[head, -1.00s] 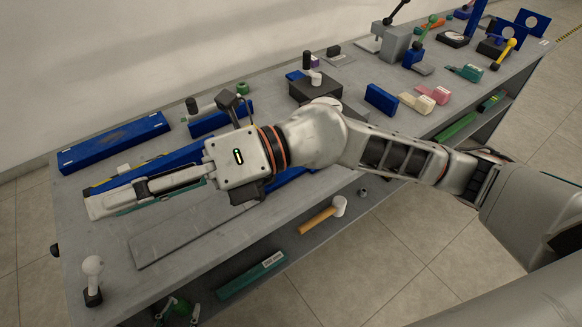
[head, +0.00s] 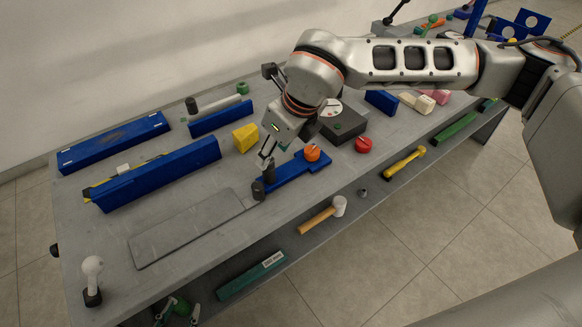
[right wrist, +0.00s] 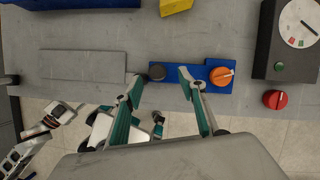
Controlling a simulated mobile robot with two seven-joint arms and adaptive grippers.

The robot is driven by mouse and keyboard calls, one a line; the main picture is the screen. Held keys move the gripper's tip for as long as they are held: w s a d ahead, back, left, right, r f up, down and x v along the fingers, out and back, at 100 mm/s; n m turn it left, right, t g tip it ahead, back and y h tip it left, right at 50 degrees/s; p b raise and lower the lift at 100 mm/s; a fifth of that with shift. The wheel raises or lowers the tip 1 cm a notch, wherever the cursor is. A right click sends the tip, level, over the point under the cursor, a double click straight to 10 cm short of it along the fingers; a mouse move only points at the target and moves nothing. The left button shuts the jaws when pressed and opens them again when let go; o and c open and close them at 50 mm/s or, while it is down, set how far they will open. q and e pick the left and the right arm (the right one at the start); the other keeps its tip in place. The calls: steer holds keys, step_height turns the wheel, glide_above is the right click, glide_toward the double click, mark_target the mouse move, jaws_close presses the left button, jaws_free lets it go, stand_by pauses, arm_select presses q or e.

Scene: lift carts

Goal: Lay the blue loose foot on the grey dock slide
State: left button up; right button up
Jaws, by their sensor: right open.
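The blue foot (head: 292,171) is a flat blue slab with an orange knob (head: 312,153) and a dark post at its left end. It lies on the bench near the front edge. The grey dock slide (head: 188,228) is a flat bare plate to its left, also seen in the right wrist view (right wrist: 82,65). My right gripper (head: 265,168) is open at the foot's left part. In the right wrist view my right gripper (right wrist: 161,73) has its fingers apart over the blue foot (right wrist: 193,74). Part of my left gripper (right wrist: 62,113) seems to show, its fingers unclear.
A long blue rail (head: 160,175) and a yellow block (head: 245,137) stand behind. A black dial box (head: 343,122) and a red knob (head: 363,145) are to the right. A white ball-topped post (head: 92,275) stands at the front left. A mallet (head: 325,215) lies on the lower shelf.

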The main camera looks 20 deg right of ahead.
steer(key=x, duration=0.5)
steer(key=shift+a+f, duration=0.1)
steer(key=shift+a, duration=0.1)
jaws_close()
